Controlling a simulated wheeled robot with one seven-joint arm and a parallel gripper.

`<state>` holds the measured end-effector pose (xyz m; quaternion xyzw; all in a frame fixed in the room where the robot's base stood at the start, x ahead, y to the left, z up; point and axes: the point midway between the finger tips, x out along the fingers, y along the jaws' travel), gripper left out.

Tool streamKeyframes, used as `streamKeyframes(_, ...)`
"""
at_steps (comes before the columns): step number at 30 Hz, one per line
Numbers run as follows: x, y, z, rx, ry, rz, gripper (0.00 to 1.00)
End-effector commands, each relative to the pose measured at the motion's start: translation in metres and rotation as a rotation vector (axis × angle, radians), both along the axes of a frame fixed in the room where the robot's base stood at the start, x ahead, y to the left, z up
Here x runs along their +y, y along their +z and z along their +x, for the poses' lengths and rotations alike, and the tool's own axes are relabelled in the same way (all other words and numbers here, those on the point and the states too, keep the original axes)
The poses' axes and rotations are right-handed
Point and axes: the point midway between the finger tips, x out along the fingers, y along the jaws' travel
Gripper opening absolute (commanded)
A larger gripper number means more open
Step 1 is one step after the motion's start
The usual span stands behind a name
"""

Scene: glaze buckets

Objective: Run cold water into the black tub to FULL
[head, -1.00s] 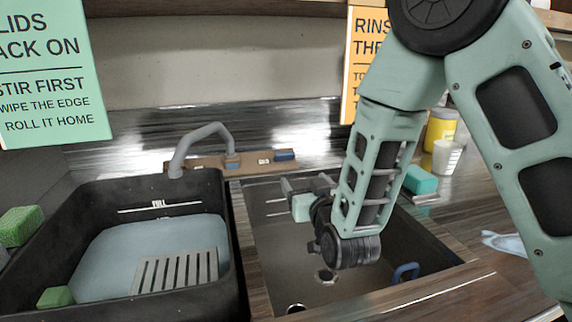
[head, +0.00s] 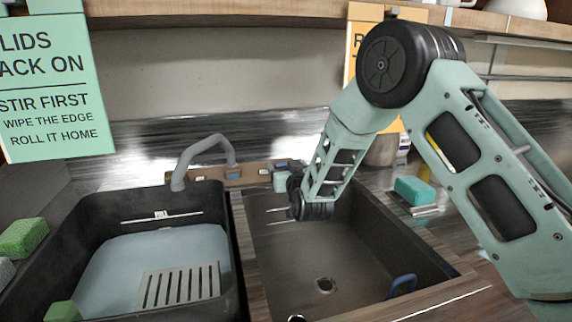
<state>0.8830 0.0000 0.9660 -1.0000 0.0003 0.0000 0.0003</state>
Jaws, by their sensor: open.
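The black tub (head: 78,207) stands at the left with pale blue water (head: 120,262) in it. The water surface lies below the white FULL line (head: 160,217) on the tub's back wall. A grey curved spout (head: 205,145) rises behind the tub, and no stream shows from it. A brown tap bar (head: 250,174) behind the basins carries a small blue-and-white control (head: 232,174) near the spout. My gripper (head: 279,178) is open at the right end of this bar; its fingertips are hard to make out. Whether it touches the bar's right-hand control cannot be told.
An empty dark sink (head: 330,255) with a drain and a blue loop lies right of the tub. A slatted grey rack (head: 180,286) sits in the tub. Green sponges (head: 22,238) are at the left, a teal sponge (head: 414,190) on the right counter.

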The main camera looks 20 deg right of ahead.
Motion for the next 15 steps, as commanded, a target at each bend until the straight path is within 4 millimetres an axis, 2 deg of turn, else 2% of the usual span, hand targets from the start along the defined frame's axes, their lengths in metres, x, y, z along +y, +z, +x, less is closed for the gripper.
streamKeyframes(11, 0.0, -0.0001, 0.0068, 0.0, 0.0, 0.0, 0.75)
streamKeyframes(13, 0.0, -0.0001, 0.0067, 0.0, 0.0, 0.0, 0.61)
streamKeyframes(15, 0.0001, -0.0001, 0.0066, 0.0, 0.0, 0.0, 0.41)
